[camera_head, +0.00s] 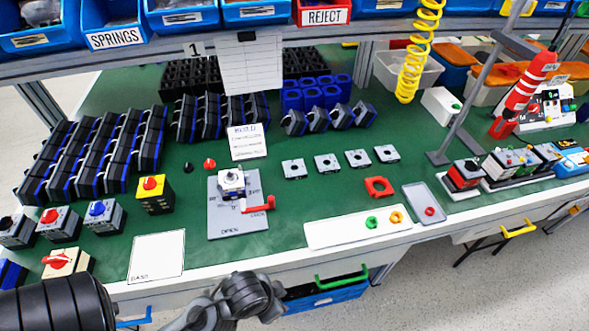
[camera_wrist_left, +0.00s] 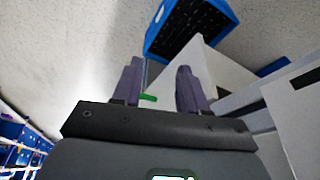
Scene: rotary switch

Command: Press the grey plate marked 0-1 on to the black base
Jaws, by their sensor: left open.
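Several small grey square plates with dark centres stand in a row on the green bench, one of them here (camera_head: 327,163); their markings are too small to read. A grey fixture board (camera_head: 222,222) marked OPEN has a red lever (camera_head: 258,205) and a block with a light grey top (camera_head: 231,181) in its middle. I cannot tell whether the black base is under that top. My left arm comes in at the bottom left, below the bench's front edge. In the left wrist view my left gripper (camera_wrist_left: 158,73) is open and empty, away from the plates. My right gripper is not in view.
Finished switches with red, blue and yellow parts (camera_head: 97,215) stand at the left. A white sheet (camera_head: 157,257) and a white tray (camera_head: 345,230) lie near the front edge. A grey stand (camera_head: 475,105) rises at the right.

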